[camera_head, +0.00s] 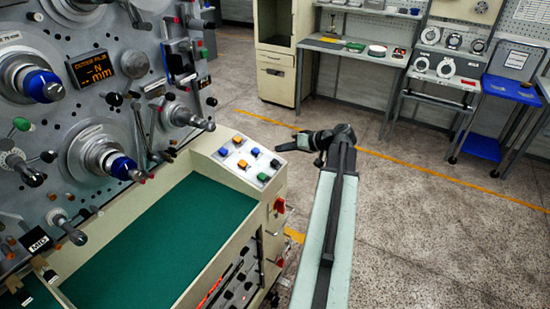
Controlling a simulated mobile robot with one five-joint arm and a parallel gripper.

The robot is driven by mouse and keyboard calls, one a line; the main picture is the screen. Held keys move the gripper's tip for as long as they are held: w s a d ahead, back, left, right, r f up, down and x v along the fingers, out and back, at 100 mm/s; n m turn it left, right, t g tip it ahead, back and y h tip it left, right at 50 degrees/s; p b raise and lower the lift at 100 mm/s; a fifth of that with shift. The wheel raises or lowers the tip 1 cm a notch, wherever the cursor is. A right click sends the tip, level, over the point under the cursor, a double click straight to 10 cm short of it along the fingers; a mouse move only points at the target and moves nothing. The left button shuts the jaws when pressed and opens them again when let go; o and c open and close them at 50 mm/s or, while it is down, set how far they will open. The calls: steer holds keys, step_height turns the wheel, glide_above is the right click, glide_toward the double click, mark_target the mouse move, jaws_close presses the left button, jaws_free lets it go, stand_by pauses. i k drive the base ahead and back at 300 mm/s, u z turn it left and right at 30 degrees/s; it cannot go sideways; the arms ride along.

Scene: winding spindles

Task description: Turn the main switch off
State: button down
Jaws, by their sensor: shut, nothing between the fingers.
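A red rotary switch (279,206) sits on the right end face of the cream machine cabinet, below the sloped button panel (241,160). It looks like the main switch, but its setting is too small to read. A second, smaller red part (279,262) shows lower on the same face. My gripper (283,147) is at the end of my arm, pointing left. It is shut and empty, above and apart from the red switch, near the panel's right edge in the picture.
The winding machine (60,50) with spindles and levers fills the left. A green work surface (160,235) lies before it. The floor (430,220) to the right is open. A bench (360,56), a cabinet and blue trolleys stand at the back.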

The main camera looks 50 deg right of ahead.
mark_target(280, 205)
steer(key=k, duration=1)
